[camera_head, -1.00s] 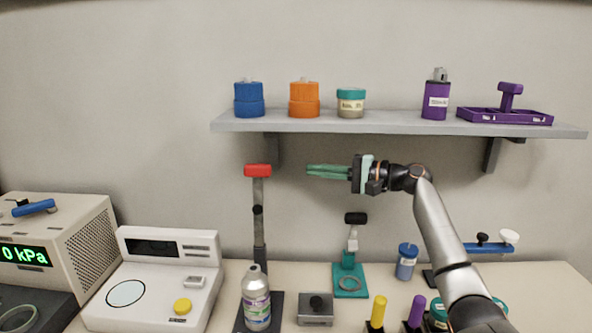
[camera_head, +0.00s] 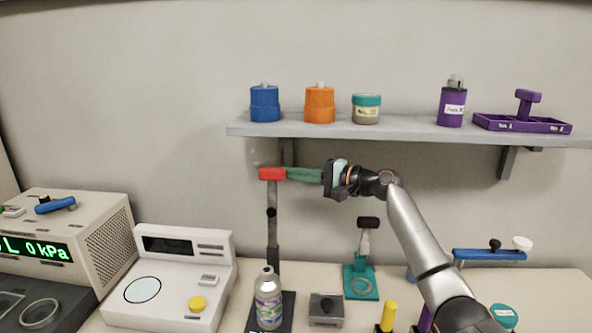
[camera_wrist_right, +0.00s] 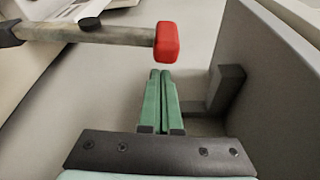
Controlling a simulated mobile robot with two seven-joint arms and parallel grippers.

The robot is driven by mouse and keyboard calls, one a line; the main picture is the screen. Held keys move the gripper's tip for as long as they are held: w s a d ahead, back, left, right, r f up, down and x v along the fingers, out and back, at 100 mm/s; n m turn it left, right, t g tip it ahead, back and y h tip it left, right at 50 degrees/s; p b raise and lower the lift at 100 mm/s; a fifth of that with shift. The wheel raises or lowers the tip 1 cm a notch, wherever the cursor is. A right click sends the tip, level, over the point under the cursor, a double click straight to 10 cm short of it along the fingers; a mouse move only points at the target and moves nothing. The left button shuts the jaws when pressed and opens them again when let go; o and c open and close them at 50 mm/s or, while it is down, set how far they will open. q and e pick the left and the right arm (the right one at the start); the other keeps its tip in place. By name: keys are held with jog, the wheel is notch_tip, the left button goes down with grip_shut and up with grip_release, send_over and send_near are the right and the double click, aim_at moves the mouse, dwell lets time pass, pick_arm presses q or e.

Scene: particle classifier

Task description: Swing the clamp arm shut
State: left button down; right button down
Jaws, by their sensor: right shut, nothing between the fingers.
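The clamp arm (camera_head: 272,205) is a grey bar with a red tip (camera_head: 271,174), standing upright behind a labelled bottle (camera_head: 268,299) on a dark base plate (camera_head: 287,308). My right gripper (camera_head: 288,175) has green fingers, pressed together and empty, at the right side of the red tip. In the right wrist view the shut fingertips (camera_wrist_right: 160,72) point at the red tip (camera_wrist_right: 168,42), with at most a small gap; I cannot tell if they touch. The grey bar (camera_wrist_right: 95,34) runs off to the left there. My left gripper is not in view.
A grey shelf (camera_head: 400,130) with several containers hangs just above my right arm. A teal stand (camera_head: 361,283) with a black-topped lever, a small grey block (camera_head: 326,309) and a yellow peg (camera_head: 388,316) stand below the arm. A white instrument (camera_head: 165,290) stands at left.

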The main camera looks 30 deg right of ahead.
jog(key=shift+s+a, duration=0.15)
jog(key=shift+s, duration=0.15)
dwell(0.4)
